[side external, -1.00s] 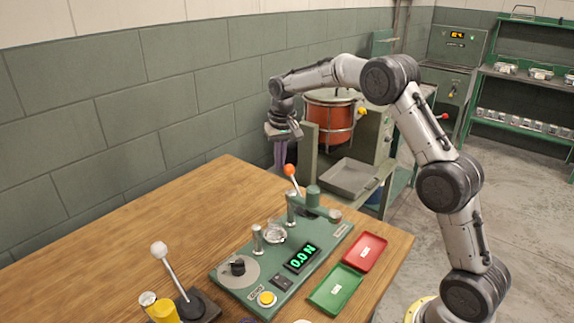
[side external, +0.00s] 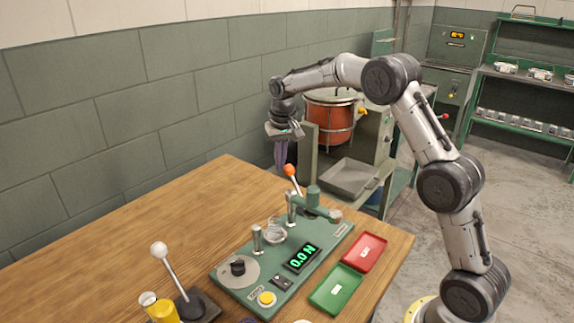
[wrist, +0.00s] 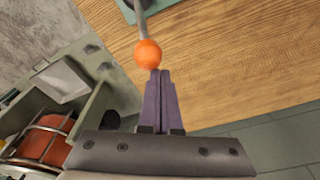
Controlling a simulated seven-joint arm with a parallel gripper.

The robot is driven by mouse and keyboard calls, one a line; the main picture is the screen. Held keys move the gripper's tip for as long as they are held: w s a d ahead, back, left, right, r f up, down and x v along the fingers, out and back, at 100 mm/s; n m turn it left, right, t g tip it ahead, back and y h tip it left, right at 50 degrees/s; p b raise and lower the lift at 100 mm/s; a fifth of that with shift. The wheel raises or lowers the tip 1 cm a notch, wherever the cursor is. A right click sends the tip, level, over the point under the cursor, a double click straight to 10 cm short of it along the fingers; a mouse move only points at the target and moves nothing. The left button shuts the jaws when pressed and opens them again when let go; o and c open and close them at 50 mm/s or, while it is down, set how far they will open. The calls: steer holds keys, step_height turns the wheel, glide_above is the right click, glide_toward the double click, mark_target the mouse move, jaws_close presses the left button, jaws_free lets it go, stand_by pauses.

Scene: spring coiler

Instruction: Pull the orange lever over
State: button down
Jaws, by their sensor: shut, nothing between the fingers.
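The orange lever is a grey rod with an orange ball knob (side external: 290,170) at the back of a green machine base (side external: 333,240) on the wooden table. In the side view the rod leans slightly toward the wall. My gripper (side external: 280,166) is shut and empty, pointing down just left of the knob. In the wrist view the orange knob (wrist: 148,53) sits right at the tips of my purple-grey fingers (wrist: 160,72). Whether they touch it I cannot tell. The lever's lower end is out of the wrist view.
A green digital display (side external: 301,257), posts and a yellow button (side external: 266,298) are on the base. A white-knobbed lever (side external: 160,250) stands front left. Red (side external: 364,251) and green (side external: 337,290) trays lie at right. The table's left part is clear.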

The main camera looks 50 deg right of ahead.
mark_target(289, 165)
steer(key=shift+s+r, duration=0.25)
steer(key=shift+s, duration=1)
steer(key=shift+s+a, duration=0.1)
steer(key=shift+s, duration=0.2)
steer(key=shift+s+r, duration=0.35)
steer(key=shift+s, duration=0.45)
steer(key=shift+s+r, duration=0.1)
steer(key=shift+s+r, duration=0.15)
steer(key=shift+s, duration=0.8)
